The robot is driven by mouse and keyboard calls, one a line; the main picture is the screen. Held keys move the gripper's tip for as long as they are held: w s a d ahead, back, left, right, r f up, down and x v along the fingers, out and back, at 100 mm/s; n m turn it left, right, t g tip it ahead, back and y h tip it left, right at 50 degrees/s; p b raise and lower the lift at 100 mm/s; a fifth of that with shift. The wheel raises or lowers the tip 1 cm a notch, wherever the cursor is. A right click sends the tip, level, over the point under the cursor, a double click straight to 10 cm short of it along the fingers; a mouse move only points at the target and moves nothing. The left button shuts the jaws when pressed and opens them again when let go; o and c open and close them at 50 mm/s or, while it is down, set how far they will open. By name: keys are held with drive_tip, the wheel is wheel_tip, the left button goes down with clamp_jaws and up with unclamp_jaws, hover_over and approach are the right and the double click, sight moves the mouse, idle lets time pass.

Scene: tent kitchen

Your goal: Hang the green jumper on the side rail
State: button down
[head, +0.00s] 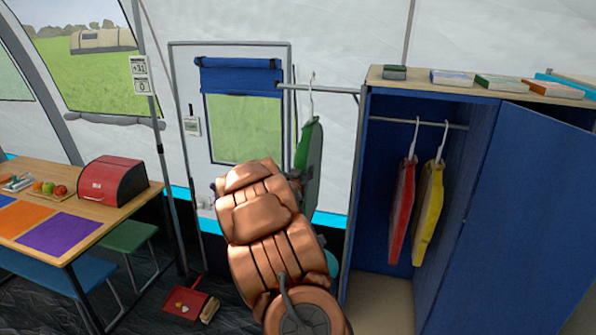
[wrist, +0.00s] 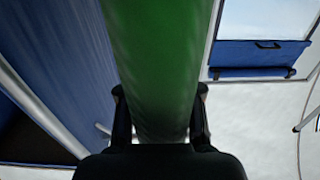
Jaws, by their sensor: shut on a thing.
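The green jumper (head: 303,146) is on a white hanger (head: 310,103), upright below the side rail (head: 338,90). The hanger's hook top shows just above the rail line in the head view; I cannot tell whether it is over the bar or only in front of it. My gripper (wrist: 160,100) is shut on the green jumper (wrist: 158,45), with one finger on each side of it in the wrist view. The hook is out of sight in the wrist view.
The side rail juts left from the open blue wardrobe (head: 362,200), where a red garment (head: 401,212) and a yellow garment (head: 428,215) hang. Its door (head: 525,215) stands open at right. A table (head: 120,219) with a red bread box (head: 112,182) stands left.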

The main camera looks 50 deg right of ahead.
drive_tip(key=f, duration=0.1)
drive_tip(key=f+b, duration=0.1)
drive_tip(key=shift+s+a+f, duration=0.2)
drive_tip(key=shift+a+f, duration=0.15)
drive_tip(key=shift+f, duration=0.05)
idle(0.3)
drive_tip(key=c, duration=0.7)
unclamp_jaws()
